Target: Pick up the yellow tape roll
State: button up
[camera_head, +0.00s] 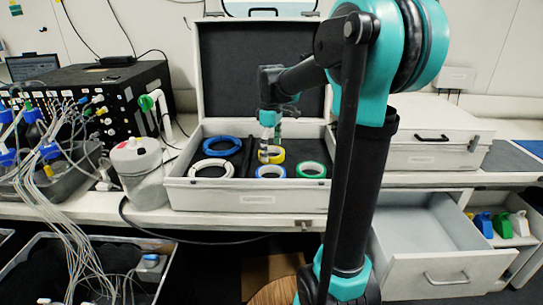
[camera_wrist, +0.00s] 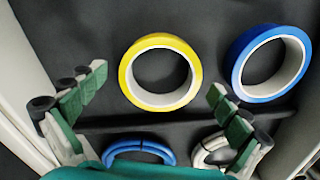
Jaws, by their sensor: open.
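The yellow tape roll (camera_wrist: 126,74) lies flat on the dark lining of the open case, its white core facing up in the wrist view. In the head view the yellow roll (camera_head: 280,156) is partly hidden behind my gripper (camera_head: 267,148). My gripper (camera_wrist: 157,84) is open and empty above the case. In the wrist view its two green-padded fingers stand wide apart, one at lower left and one at lower right of the roll. The roll shows between and beyond the fingertips, and no contact is visible.
A blue tape roll (camera_wrist: 241,68) lies close beside it, and a green tape roll (camera_head: 311,170) lies to the right in the case (camera_head: 240,197). A dark divider (camera_wrist: 130,123) separates the tapes from blue (camera_head: 222,146) and white (camera_head: 210,168) cable coils. The raised lid (camera_head: 235,70) stands behind.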

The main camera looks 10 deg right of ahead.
jog(key=shift+c, duration=0.5)
jog(key=c, duration=1.1)
jog(key=shift+r, duration=0.1)
